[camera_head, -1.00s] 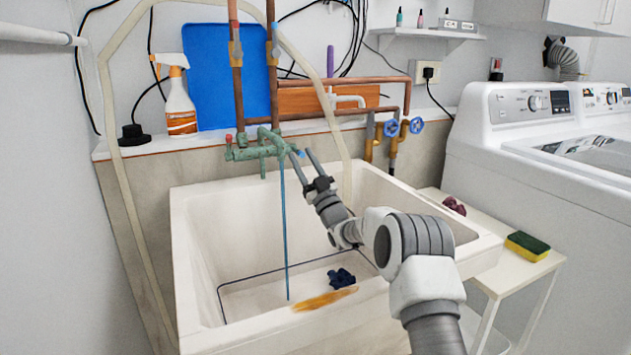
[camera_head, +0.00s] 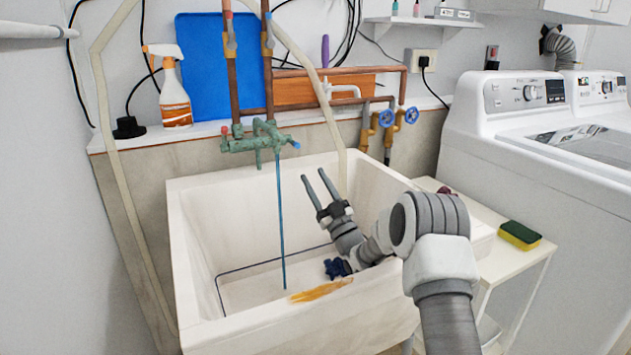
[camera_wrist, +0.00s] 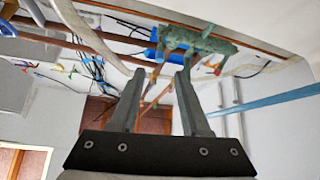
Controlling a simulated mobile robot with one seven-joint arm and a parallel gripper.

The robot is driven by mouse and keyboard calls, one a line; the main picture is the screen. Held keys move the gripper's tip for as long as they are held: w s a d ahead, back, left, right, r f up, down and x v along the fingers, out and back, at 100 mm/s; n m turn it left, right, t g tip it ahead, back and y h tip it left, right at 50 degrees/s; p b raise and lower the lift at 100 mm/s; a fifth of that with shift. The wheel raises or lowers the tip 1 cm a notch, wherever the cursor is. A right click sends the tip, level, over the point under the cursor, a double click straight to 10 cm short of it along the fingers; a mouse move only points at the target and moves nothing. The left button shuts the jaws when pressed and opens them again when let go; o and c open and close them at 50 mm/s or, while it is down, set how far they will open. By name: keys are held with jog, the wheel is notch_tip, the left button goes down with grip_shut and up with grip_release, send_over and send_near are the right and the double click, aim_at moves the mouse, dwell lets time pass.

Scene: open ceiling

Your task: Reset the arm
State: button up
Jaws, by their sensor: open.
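My gripper (camera_head: 318,186) is open and empty, held above the white sink basin (camera_head: 183,255) in the head view. Its two fingers point up toward the wall and stand apart from the green tap (camera_head: 256,141). In the wrist view my gripper (camera_wrist: 160,75) shows both fingers spread with nothing between them. The green tap (camera_wrist: 195,42) appears beyond the fingertips there. My arm reaches in over the right front part of the sink.
A blue stream or rod (camera_head: 281,220) hangs from the tap. A dark blue cloth (camera_head: 336,268) lies in the sink, partly beside my arm. A side table (camera_head: 497,266) holds a sponge (camera_head: 520,235). A spray bottle (camera_head: 174,95) stands on the ledge. Washing machines stand right.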

notch_tip(320, 180, up, 8)
jog(key=d+m+g+h, duration=0.2)
jog(key=g+h, duration=0.1)
jog(key=h, duration=0.3)
jog(key=s+d+r+m+g+h, duration=0.1)
jog(key=s+d+m+g+h, duration=0.15)
jog(key=s, duration=0.35)
jog(key=s+d+r+m+g+h, duration=0.1)
jog(key=s+d+h, duration=0.15)
jog(key=s, duration=0.35)
jog(key=s+d+f+m+g+h, duration=0.1)
jog(key=s+f+g, duration=0.2)
jog(key=s, duration=0.9)
jog(key=s+d+f+m+g, duration=0.1)
jog(key=s+f+g, duration=0.2)
jog(key=s, duration=0.9)
jog(key=s+d+f+m+g+h, duration=0.1)
jog(key=s+f+m+g, duration=0.15)
jog(key=s, duration=0.85)
notch_tip(320, 180, up, 26)
jog(key=n+g+p, duration=0.1)
jog(key=p, duration=2.5)
jog(key=shift+s+f, duration=0.15)
jog(key=shift+s, duration=0.3)
